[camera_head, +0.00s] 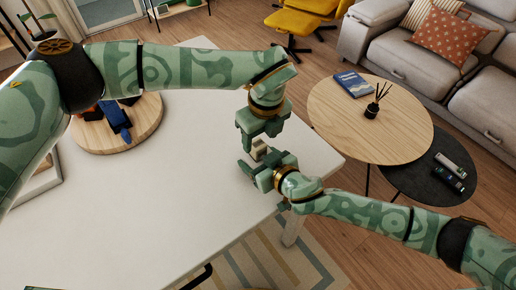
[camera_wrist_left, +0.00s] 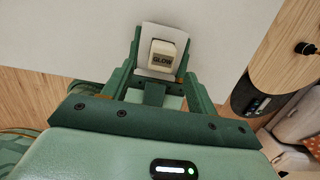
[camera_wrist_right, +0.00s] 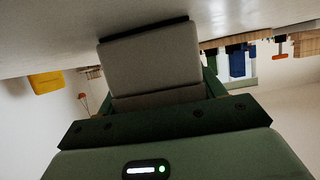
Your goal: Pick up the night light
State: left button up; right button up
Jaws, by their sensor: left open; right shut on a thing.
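The night light (camera_head: 259,147) is a small cream block between my two grippers, near the right edge of the white table. In the left wrist view the night light (camera_wrist_left: 163,54) shows the word GLOW and a pale plate behind it. My right gripper (camera_head: 259,162) is shut on it from below; in the right wrist view the night light (camera_wrist_right: 150,62) fills the space between the fingers. My left gripper (camera_head: 260,136) is open just above, pointing down. In the left wrist view its fingers (camera_wrist_left: 162,62) stand on either side of the block. Contact cannot be told.
The white table (camera_head: 170,200) is bare in the middle. A round wooden board (camera_head: 148,128) with blue and dark items lies at the left. A round wooden side table (camera_head: 340,120) and a dark one (camera_head: 410,185) stand to the right, near a sofa (camera_head: 385,50).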

aim_at(258, 144)
pick_arm(q)
jog(key=f, duration=0.3)
jog(key=w+f, duration=0.1)
jog(key=f, duration=0.1)
jog(key=shift+w+a, duration=0.1)
jog(key=shift+a, duration=0.25)
jog(key=c, duration=1.1)
notch_tip(258, 144, up, 10)
jog(key=shift+r, duration=0.1)
pick_arm(e)
jog(key=o, duration=1.3)
